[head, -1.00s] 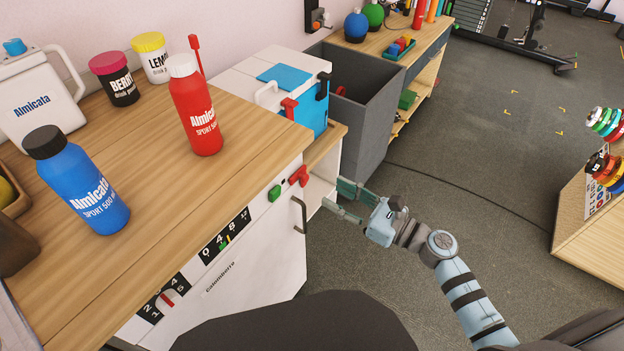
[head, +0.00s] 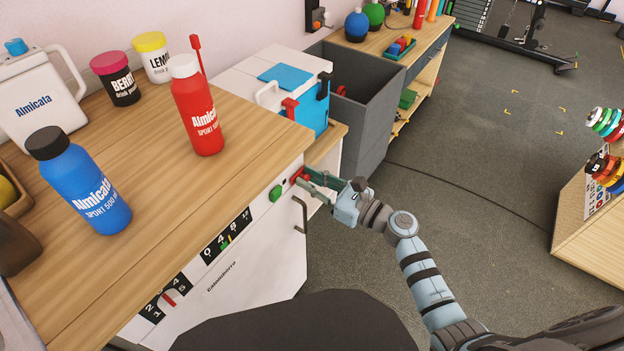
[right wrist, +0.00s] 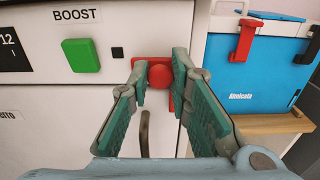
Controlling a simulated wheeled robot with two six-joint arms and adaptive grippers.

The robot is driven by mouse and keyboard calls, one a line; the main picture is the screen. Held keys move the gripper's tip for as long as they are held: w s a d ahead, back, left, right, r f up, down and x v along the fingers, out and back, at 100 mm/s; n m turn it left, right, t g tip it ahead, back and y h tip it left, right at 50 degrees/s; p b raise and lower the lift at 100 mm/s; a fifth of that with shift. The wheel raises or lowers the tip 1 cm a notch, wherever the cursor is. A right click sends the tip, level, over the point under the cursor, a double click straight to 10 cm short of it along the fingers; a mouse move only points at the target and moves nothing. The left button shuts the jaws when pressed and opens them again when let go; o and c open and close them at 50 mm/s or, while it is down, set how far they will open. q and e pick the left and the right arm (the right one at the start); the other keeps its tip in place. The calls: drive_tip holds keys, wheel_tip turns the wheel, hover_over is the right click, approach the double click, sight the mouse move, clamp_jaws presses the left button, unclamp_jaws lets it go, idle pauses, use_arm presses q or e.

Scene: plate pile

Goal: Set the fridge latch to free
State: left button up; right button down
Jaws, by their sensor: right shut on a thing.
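The white fridge (head: 262,268) stands under the wooden counter, with a dark door handle (head: 300,216). Its red latch (head: 295,176) sits at the top right corner of the front. In the right wrist view the red latch (right wrist: 160,76) lies between the fingertips, partly covered by them, so its exact setting is hard to tell. My right gripper (head: 305,178) is shut on the latch, its fingers at either side; it also fills the right wrist view (right wrist: 160,72). My left gripper is out of view.
A green BOOST button (right wrist: 81,55) is left of the latch. A blue and white cool box (head: 312,118) with its own red clasp (head: 290,107) stands behind. Red (head: 197,112) and blue bottles (head: 88,190) stand on the counter (head: 150,210).

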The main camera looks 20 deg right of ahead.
drive_tip(key=shift+w+d+r+b, duration=0.1)
drive_tip(key=shift+w+d+b, duration=0.95)
drive_tip(key=shift+d, duration=0.2)
drive_tip(key=c, duration=1.5)
unclamp_jaws()
drive_tip(key=shift+d, duration=0.2)
drive_tip(key=shift+o, duration=0.2)
drive_tip(key=shift+a, duration=0.1)
drive_tip(key=v, duration=1.2)
